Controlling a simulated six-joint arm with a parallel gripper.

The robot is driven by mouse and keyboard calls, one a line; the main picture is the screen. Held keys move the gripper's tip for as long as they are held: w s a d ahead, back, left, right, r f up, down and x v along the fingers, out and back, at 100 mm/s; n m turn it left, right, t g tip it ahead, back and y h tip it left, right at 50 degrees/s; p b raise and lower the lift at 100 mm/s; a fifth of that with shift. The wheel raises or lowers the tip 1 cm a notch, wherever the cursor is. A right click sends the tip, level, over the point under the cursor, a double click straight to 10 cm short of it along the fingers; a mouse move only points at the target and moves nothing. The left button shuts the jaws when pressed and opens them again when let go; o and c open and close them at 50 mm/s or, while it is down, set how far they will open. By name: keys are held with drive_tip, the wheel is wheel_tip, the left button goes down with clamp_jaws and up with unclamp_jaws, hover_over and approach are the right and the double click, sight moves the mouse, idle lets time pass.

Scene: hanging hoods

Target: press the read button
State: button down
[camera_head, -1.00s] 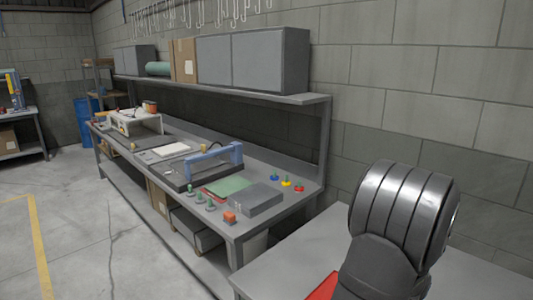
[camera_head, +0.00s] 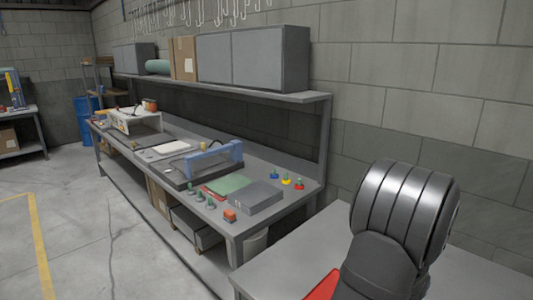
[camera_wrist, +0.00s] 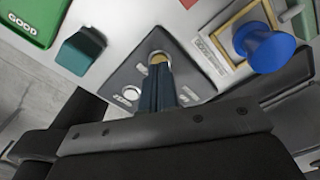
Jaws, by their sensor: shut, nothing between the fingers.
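In the wrist view a dark grey box (camera_wrist: 195,68) with a sloped face carries round buttons. One button has a brass-coloured ring (camera_wrist: 158,57) and sits at the tips of my gripper. A white button (camera_wrist: 131,92) lies to the left of the fingers. Small labels on the box are too blurred to read surely, so I cannot tell which button is the read one. My gripper (camera_wrist: 159,68) is shut and empty, its fingertips over the ringed button and partly covering it. I cannot tell whether they touch it. In the head view the gripper and box are out of sight.
In the wrist view a green GOOD bin (camera_wrist: 38,18), a teal block (camera_wrist: 80,50) and a blue round knob-like object (camera_wrist: 263,48) stand around the box. In the head view a long workbench (camera_head: 255,224) with equipment stands along the wall, beyond the near table (camera_head: 300,250).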

drive_tip(key=shift+f, duration=0.8)
drive_tip(key=shift+r, duration=3.55)
drive_tip(key=shift+c, duration=1)
unclamp_jaws()
